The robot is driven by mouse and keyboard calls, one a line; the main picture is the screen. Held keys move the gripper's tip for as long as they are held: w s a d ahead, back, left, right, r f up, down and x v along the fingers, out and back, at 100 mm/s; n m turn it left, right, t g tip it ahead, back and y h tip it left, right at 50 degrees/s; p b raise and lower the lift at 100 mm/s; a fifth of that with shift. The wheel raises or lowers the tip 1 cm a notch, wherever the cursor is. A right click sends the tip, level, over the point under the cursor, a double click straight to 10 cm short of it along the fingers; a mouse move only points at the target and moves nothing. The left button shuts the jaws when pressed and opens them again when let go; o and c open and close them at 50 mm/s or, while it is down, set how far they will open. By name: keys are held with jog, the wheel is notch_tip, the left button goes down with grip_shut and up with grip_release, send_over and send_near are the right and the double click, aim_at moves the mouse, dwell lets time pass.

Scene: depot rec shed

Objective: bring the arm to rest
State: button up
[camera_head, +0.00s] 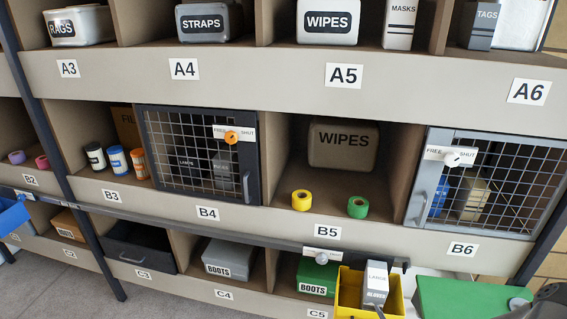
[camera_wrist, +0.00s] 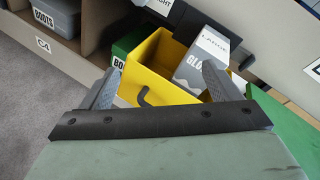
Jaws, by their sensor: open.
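My gripper (camera_wrist: 160,70) is open in the wrist view, with its two grey fingers spread and nothing held between them. Beyond the fingers is a yellow bin (camera_wrist: 150,78) with a dark hook-shaped handle (camera_wrist: 144,97) on its front. A grey-and-white box (camera_wrist: 190,75) marked LARGE stands tilted in the bin, partly behind the right finger. In the head view the yellow bin (camera_head: 347,291) and the box (camera_head: 375,283) are at the bottom, right of centre.
A green surface (camera_head: 455,297) lies right of the bin. Green and grey BOOTS boxes (camera_head: 228,260) sit left. Mesh doors at B4 (camera_head: 190,150) and B6 (camera_head: 490,185) look closed.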

jog(key=s+a+r+n+g, duration=0.4)
jog(key=s+r+n+g, duration=0.3)
jog(key=r+n, duration=0.4)
jog(key=s+a+r+n+g, duration=0.4)
jog(key=s+r+n+g, duration=0.4)
jog(key=n, duration=1.1)
notch_tip(320, 180, up, 5)
jog(key=shift+s+a+f+h, duration=0.2)
jog(key=shift+s+a+h, duration=0.1)
jog(key=shift+s, duration=0.4)
